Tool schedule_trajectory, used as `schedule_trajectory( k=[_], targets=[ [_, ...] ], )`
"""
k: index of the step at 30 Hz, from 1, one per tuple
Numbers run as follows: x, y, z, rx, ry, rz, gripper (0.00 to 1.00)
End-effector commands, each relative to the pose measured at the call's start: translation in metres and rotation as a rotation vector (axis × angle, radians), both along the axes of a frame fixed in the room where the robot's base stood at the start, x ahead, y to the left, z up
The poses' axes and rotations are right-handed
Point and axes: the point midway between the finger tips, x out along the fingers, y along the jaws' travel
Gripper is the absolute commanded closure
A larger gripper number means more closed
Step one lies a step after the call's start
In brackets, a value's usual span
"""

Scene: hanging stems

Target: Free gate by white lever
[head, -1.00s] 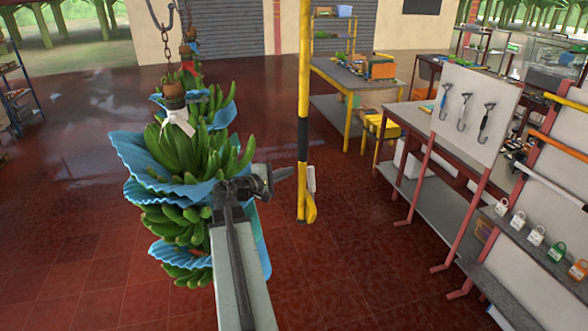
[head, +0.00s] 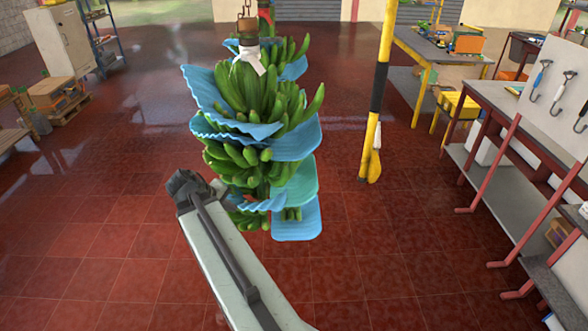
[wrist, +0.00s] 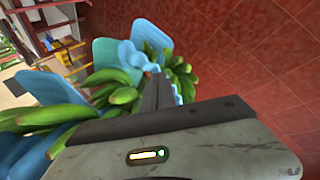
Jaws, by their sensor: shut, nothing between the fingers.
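A yellow post with a black band (head: 377,88) hangs or stands right of centre in the head view. A small white piece (head: 377,137) sits on its lower end, above a yellow foot; it may be the white lever. Whether the post is the gate I cannot tell. In the wrist view my gripper (wrist: 157,92) is shut and empty, its dark fingers in front of green bananas and blue sheets. In the head view my arm's end lies left of and below the banana stem, well left of the post; the fingers are hardly visible there.
A hanging stem of green bananas (head: 250,90) with blue sheets (head: 297,218) stands between my gripper and the post. A hook board (head: 555,80) and grey bench (head: 500,105) are at right. Red floor (head: 110,220) is clear at left.

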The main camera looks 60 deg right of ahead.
Motion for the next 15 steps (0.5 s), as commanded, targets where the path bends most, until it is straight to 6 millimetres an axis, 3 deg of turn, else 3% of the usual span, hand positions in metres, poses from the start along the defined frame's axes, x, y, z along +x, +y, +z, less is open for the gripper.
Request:
schedule_trajectory(
  k=[1,3,6,7,10,12,15],
  targets=[
    [0.017,0.052,-0.031,0.087,-0.016,0.036,1.0],
    [0.034,0.129,-0.058,0.227,-0.027,0.077,1.0],
    [0.041,0.224,-0.084,0.4,-0.015,0.127,1.0],
    [0.041,0.247,-0.089,0.442,-0.007,0.139,1.0],
    [0.036,0.307,-0.099,0.55,0.018,0.169,1.0],
    [0.033,0.331,-0.101,0.593,0.031,0.183,1.0],
    [0.031,0.344,-0.101,0.619,0.04,0.188,1.0]
  ],
)
